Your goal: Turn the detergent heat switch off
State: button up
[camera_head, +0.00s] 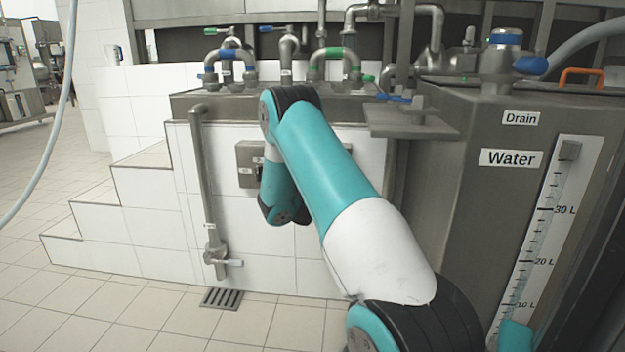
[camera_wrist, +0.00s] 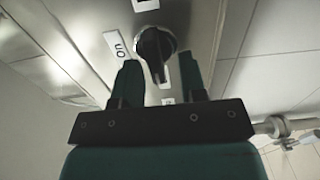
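The detergent heat switch is a black rotary knob (camera_wrist: 153,45) on a grey metal box, seen close in the wrist view. Its handle bar runs roughly up and down in that picture. An upside-down "ON" label (camera_wrist: 116,45) is left of the knob. My gripper (camera_wrist: 161,72) is open, with one dark green finger on each side of the knob's lower end. I cannot tell if either finger touches it. In the head view the switch box (camera_head: 245,153) is on the white tiled wall, partly hidden by my arm; my gripper is hidden there.
A vertical pipe with a valve (camera_head: 215,255) is left of the box, above a floor drain (camera_head: 222,298). A metal shelf (camera_head: 410,122) juts out above right. The water tank (camera_head: 470,200) stands at the right. White steps (camera_head: 105,225) are at the left.

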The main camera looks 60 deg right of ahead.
jog(key=shift+s+d, duration=0.1)
jog(key=b+v, duration=1.3)
jog(key=v, duration=0.4)
jog(key=shift+a+b, duration=0.3)
jog(key=shift+b, duration=0.1)
